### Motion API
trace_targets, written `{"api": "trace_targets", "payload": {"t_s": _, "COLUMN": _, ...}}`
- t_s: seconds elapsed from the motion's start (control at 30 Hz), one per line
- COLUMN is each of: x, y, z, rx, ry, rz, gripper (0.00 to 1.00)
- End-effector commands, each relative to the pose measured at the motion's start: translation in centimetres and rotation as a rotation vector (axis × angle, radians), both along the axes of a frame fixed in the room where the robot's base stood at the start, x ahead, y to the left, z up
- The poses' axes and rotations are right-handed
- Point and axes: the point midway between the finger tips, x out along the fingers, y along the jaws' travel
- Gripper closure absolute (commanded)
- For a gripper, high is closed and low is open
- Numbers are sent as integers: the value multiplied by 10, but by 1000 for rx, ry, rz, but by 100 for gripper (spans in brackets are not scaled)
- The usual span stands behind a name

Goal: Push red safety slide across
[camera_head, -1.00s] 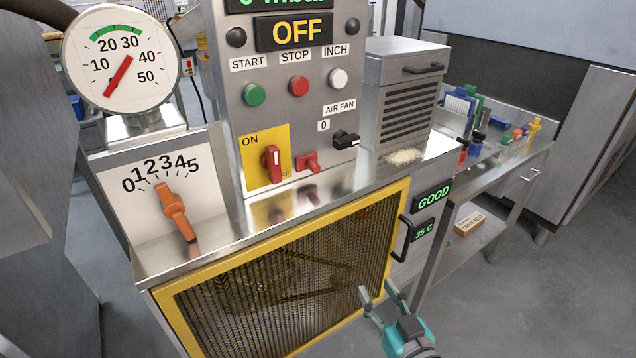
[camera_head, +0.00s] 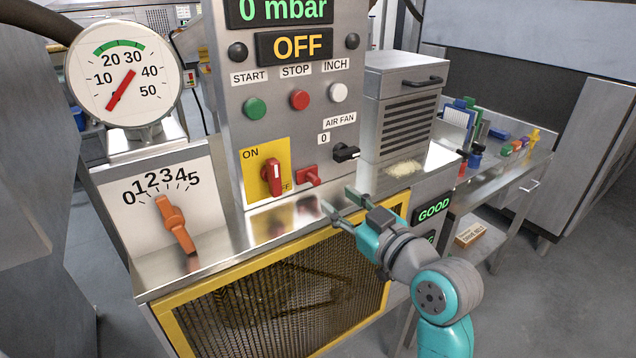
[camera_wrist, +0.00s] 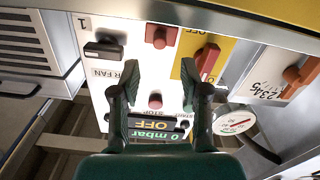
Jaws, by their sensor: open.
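The red safety slide (camera_head: 308,175) sits low on the grey control panel, between the red ON/OFF switch (camera_head: 271,176) and the black air fan knob (camera_head: 345,152). It also shows in the wrist view (camera_wrist: 158,37), just beyond my fingertips and between them. My gripper (camera_head: 340,200) is open and empty, in front of the panel, a little right of and below the slide in the head view. Its two fingers also show in the wrist view (camera_wrist: 160,72), apart from the slide. The wrist view shows the panel upside down.
A metal ledge (camera_head: 262,222) runs below the panel, above the yellow-framed mesh guard (camera_head: 250,262). An orange dial handle (camera_head: 176,224) and a round gauge (camera_head: 122,78) stand left. A vented metal box (camera_head: 403,95) stands right, with pale grains (camera_head: 405,168) before it.

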Motion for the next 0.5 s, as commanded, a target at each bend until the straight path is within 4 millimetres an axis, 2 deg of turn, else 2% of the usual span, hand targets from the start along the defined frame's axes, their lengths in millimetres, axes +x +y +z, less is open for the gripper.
{"api": "trace_targets", "payload": {"t_s": 0.3, "x": 46, "y": 32, "z": 1, "rx": 0, "ry": -1, "rz": 1, "gripper": 55}}
{"api": "trace_targets", "payload": {"t_s": 0.5, "x": 64, "y": 43, "z": 1, "rx": 1, "ry": -1, "rz": 0, "gripper": 55}}
